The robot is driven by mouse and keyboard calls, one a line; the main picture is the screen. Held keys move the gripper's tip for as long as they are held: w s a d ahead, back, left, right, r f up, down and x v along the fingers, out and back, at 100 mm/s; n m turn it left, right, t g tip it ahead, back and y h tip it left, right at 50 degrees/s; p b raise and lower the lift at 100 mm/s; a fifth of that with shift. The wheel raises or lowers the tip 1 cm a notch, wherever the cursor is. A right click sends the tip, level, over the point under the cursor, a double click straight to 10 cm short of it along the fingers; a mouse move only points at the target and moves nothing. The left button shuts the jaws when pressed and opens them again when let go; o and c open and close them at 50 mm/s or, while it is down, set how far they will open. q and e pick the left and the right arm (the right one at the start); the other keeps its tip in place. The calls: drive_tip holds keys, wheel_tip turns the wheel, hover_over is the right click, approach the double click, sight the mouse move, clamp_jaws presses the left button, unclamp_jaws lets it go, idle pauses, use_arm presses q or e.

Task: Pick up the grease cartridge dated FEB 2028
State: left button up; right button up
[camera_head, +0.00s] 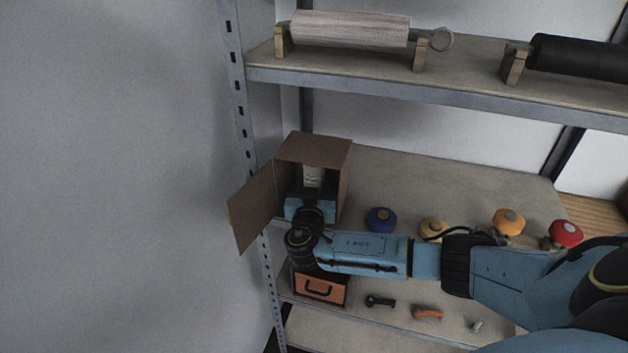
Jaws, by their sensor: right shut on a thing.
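A cardboard box (345,165) stands on the middle shelf with its open side toward me and a flap (252,208) swung out to the left. A pale upright cylinder (312,175), apparently a grease cartridge, shows inside the box. Its lower part is hidden behind my right gripper, and I can read no date on it. My right gripper (311,196) is at the box opening, shut on this pale cylinder as far as I can see; its fingertips are mostly hidden by my wrist. My left gripper is not in view.
Blue (381,219), yellow (433,229), orange (508,221) and red (566,234) knobbed items line the middle shelf. An orange-fronted drawer box (319,288) and small handles lie below. The upper shelf (470,78) carries a pale roller (350,29) and a black roller (585,57). A post (238,90) stands left.

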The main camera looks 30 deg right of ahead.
drive_tip(key=c, duration=0.3)
drive_tip(key=shift+r, duration=0.1)
